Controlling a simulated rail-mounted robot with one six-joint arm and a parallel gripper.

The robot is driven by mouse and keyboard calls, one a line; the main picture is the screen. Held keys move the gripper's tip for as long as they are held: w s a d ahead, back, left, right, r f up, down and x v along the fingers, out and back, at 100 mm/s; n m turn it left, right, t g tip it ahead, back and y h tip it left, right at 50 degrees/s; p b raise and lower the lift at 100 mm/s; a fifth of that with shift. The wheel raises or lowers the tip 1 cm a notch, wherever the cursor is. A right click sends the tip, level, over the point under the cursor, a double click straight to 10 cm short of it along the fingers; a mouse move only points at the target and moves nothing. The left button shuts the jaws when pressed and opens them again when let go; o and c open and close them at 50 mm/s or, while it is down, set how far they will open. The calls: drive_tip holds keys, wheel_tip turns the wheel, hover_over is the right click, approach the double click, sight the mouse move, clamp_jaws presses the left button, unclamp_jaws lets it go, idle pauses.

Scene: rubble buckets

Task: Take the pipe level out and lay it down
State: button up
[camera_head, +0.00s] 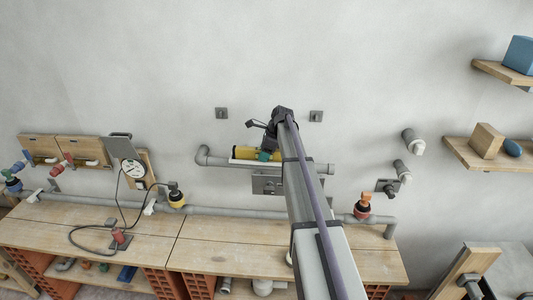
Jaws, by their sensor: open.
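A yellow bar that looks like the pipe level (243,153) lies lengthwise along a grey pipe section (215,161) by the wall, in the middle of the head view. A teal part shows near its middle; I cannot tell whether it belongs to the level. My gripper (266,146) is at the level, over its middle and right part. The jaws are open, but the fingertips are small and partly hidden by my wrist. My arm covers the right end of the level and part of the pipe, so I cannot tell whether the fingers touch it.
A wooden bench (215,237) runs below, with free board left and right of my arm. Wall shelves (465,153) and pipe stubs (411,140) are at right.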

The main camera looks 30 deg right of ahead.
drive_tip(key=shift+c, duration=0.3)
clamp_jaws()
drive_tip(key=shift+r+p, duration=1.5)
drive_tip(key=shift+r, duration=0.05)
drive_tip(key=shift+r+p, duration=0.7)
drive_tip(key=shift+f, duration=0.1)
